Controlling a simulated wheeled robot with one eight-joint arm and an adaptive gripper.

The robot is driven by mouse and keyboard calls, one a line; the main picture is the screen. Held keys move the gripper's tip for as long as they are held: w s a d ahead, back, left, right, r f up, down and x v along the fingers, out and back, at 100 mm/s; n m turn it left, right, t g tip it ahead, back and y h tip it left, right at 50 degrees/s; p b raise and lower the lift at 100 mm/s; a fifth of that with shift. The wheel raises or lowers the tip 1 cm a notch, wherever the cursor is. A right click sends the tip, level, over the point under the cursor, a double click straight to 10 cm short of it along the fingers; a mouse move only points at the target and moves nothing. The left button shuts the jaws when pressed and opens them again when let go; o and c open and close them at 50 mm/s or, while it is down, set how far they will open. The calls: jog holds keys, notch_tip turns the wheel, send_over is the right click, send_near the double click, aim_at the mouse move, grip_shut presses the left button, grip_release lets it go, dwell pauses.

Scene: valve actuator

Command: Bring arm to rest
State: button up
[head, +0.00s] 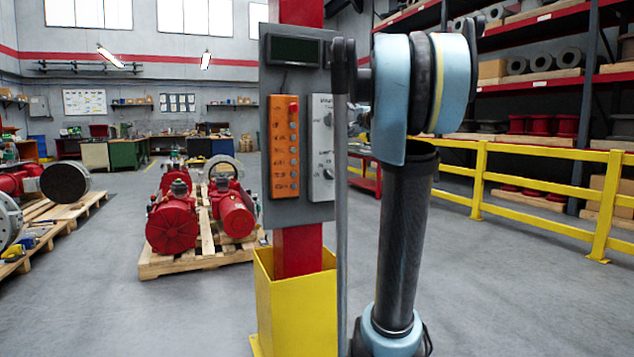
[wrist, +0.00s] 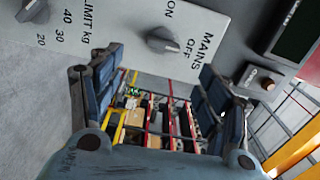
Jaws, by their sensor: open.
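My gripper (wrist: 158,75) shows in the wrist view with its two dark padded fingers spread apart and nothing between them. Just beyond the fingertips is a grey control box (wrist: 110,25) with a MAINS ON/OFF knob (wrist: 163,40) and part of a LIMIT kg scale. The knob appears apart from the fingers. In the head view my arm (head: 405,220) stands upright at the right of the control panel (head: 285,213), bent at its top. The grey box (head: 321,150) shows there too, and my gripper is mostly hidden behind the arm.
The panel carries an orange button unit (head: 283,140) and a dark display (head: 293,50), on a red post in a yellow base (head: 295,310). Red valve actuators (head: 172,220) sit on a pallet at left. A yellow railing (head: 540,150) stands at right. Floor between is clear.

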jog(key=s+a+f+n+g+y, duration=0.1)
jog(key=s+a+f+n+g, duration=0.4)
jog(key=s+f, duration=0.65)
jog(key=s+a+f+n+g, duration=0.45)
jog(key=s+a+f, duration=0.25)
jog(key=s+f, duration=0.45)
jog(key=s+d+f+n+g+h, duration=0.1)
jog(key=s+d+f+h, duration=0.1)
jog(key=s+f, duration=0.5)
jog(key=s+d+f+n+g+h, duration=0.2)
jog(key=s+d+f, duration=0.1)
jog(key=s+f, duration=0.5)
jog(key=s+d+f+n+g+h, duration=0.1)
jog(key=s+d+f+g+h, duration=0.1)
jog(key=s+f, duration=0.6)
notch_tip(320, 180, down, 4)
jog(key=shift+d+f+n+h, duration=0.25)
jog(key=shift+d+n+h, duration=0.1)
jog(key=shift+d, duration=0.5)
jog(key=shift+g, duration=0.25)
